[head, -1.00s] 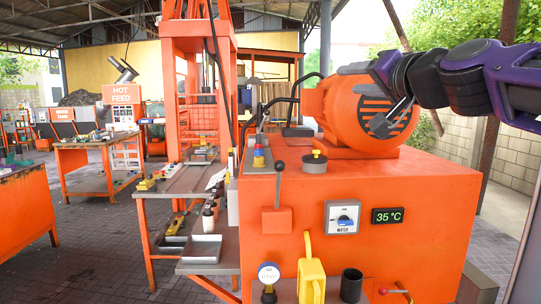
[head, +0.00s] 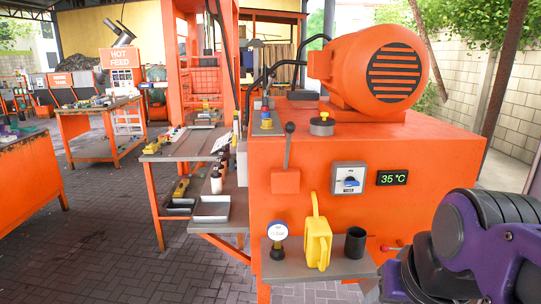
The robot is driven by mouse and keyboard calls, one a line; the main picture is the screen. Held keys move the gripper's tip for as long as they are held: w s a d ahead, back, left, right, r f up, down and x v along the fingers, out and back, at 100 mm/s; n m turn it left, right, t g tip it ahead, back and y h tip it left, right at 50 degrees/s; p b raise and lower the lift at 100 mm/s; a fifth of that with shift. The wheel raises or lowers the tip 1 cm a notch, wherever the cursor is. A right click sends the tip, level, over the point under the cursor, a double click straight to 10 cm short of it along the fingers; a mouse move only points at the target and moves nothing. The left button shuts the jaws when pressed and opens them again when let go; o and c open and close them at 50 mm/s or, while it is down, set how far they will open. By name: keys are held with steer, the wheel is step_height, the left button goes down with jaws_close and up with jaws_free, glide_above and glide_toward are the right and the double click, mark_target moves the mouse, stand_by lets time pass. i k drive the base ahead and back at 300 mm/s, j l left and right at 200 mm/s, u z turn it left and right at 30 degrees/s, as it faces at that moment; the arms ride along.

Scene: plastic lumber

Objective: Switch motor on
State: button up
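The large orange motor (head: 372,72) with a slotted dark end sits on top of the orange machine cabinet (head: 430,145). On the cabinet front is a grey switch box (head: 349,178) with a blue rotary knob; its label is too small to read now. A dark lever with a ball top (head: 288,146) stands upright from an orange box left of the switch. My arm is at the lower right, below and right of the switch box. Only a grey part of my gripper (head: 372,287) shows at the bottom edge, apart from the switch; its fingers are hidden or cut off.
Paved floor at left is open.

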mark_target(232, 163)
steer(key=i+j, duration=0.2)
steer(key=j, duration=0.2)
steer(key=i+j, duration=0.15)
steer(key=j, duration=0.25)
steer(key=i+j+u, duration=0.1)
steer(key=j, duration=0.35)
steer(key=i, duration=0.1)
